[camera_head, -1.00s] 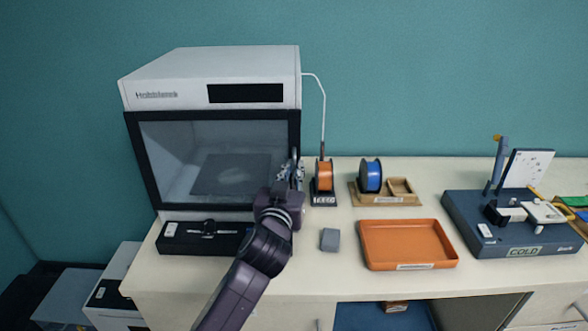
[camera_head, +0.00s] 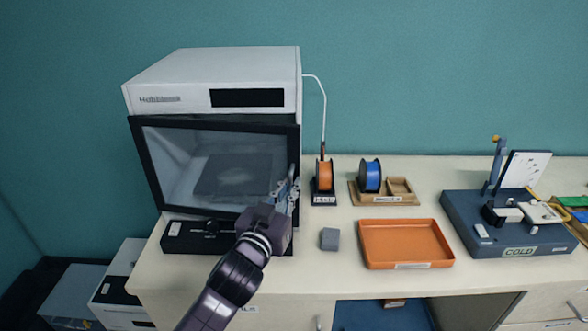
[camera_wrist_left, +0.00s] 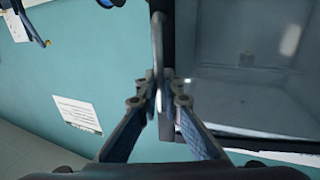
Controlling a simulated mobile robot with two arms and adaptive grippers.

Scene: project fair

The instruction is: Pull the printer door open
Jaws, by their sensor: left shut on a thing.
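The printer (camera_head: 215,80) is a white box at the left of the bench, with a dark-framed, see-through door (camera_head: 172,160). The door stands slightly ajar, its right edge out from the body. My left gripper (camera_head: 289,186) is at the right edge of the door, shut on the door handle. In the left wrist view the handle is a thin upright bar (camera_wrist_left: 157,50) between the two fingers (camera_wrist_left: 160,92), beside the door's dark frame. The fingers hide part of the handle in the head view. My right gripper is out of view.
Right of the printer are an orange spool (camera_head: 325,175), a blue spool (camera_head: 370,176), a grey cube (camera_head: 329,239), an orange tray (camera_head: 408,224) and a dark blue fixture (camera_head: 520,241). A black strip with a white label (camera_head: 174,229) lies below the door.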

